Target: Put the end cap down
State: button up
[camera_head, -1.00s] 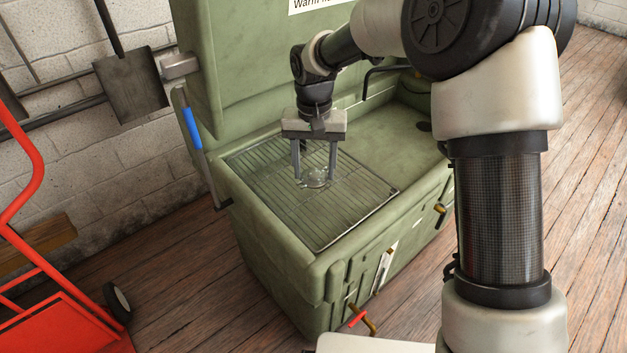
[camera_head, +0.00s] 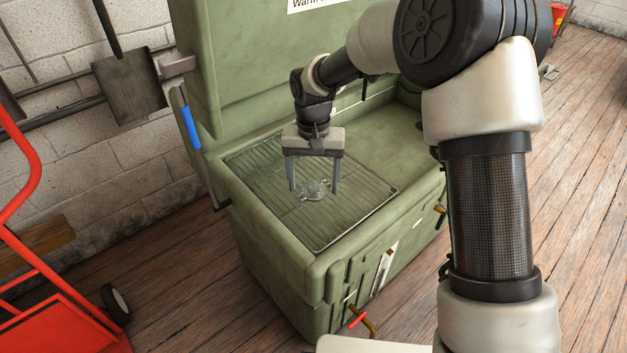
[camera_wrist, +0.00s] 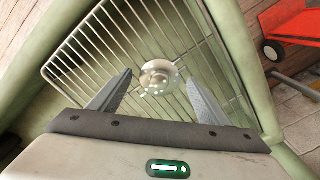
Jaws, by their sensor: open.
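The end cap (camera_head: 314,190) is a small round silvery piece with a raised middle. It lies on the wire rack (camera_head: 340,222) in the green washing cabinet. In the wrist view the end cap (camera_wrist: 158,77) sits on the rack's bars (camera_wrist: 100,45), ahead of and between my fingers. My gripper (camera_head: 314,190) is open above the rack, its two fingers spread to either side of the end cap. In the wrist view my gripper (camera_wrist: 160,88) shows a clear gap between the fingers and the end cap.
The green cabinet's raised lid (camera_head: 260,70) stands behind the rack. Its solid green ledge (camera_head: 385,140) lies bare to the right of the rack. A red hand truck (camera_head: 60,310) stands on the wooden floor at left. A shovel (camera_head: 130,85) hangs on the wall.

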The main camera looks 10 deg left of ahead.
aim_at(313, 186)
notch_tip(313, 186, up, 12)
jog(key=p, duration=0.2)
jog(key=s+d+r+t, duration=0.2)
jog(key=s+d+r, duration=0.3)
jog(key=d+r, duration=0.3)
jog(key=s+d+r+t, duration=0.1)
jog(key=s+d, duration=0.6)
jog(key=s, duration=0.2)
jog(key=s+d+r+t, duration=0.2)
jog(key=s+d, duration=0.5)
jog(key=s, duration=0.2)
jog(key=shift+s+r+m+t, duration=0.25)
jog(key=shift+s+m+t, duration=0.05)
jog(key=shift+s, duration=0.1)
jog(key=shift+s, duration=0.1)
